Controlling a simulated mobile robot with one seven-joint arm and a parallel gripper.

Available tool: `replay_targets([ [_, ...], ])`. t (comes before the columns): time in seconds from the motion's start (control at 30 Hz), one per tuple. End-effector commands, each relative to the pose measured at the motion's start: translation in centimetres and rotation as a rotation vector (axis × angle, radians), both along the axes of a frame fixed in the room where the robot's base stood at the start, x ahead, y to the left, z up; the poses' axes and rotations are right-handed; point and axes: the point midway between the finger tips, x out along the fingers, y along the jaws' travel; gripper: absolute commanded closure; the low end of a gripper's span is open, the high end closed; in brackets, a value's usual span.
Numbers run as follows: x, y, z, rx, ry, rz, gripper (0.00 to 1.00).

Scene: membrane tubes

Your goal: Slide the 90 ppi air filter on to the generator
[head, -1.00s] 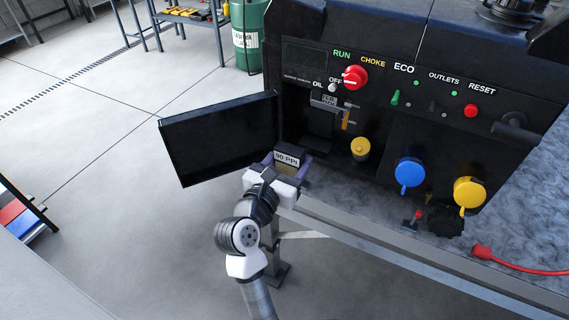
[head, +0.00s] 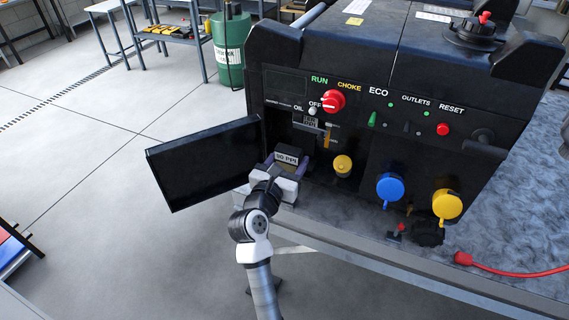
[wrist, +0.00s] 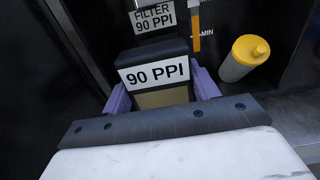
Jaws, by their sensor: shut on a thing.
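The 90 ppi air filter (wrist: 155,82) is a dark block with a white "90 PPI" label and a tan lower part. My gripper (wrist: 163,95) is shut on it, with a purple finger on each side. In the head view my gripper (head: 285,168) holds the filter (head: 287,158) at the open bay on the left of the black generator (head: 360,215). A "FILTER 90 PPI" label (wrist: 154,18) is on the generator just beyond the filter. The filter's far end is hidden, so how deep it sits cannot be told.
The generator's black door (head: 205,163) stands open to the left of my gripper. A yellow cap (wrist: 243,57) is close on the right. Blue (head: 390,188) and yellow (head: 446,205) outlet covers sit further right. A red cable (head: 500,268) lies on the bench.

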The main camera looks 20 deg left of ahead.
Motion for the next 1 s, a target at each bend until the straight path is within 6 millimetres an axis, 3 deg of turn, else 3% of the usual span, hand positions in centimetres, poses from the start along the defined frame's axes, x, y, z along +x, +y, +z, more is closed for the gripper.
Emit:
replay_targets([
  [1.0, 7.7, -0.3, -0.5, 0.0, 0.0, -0.001, 0.67],
])
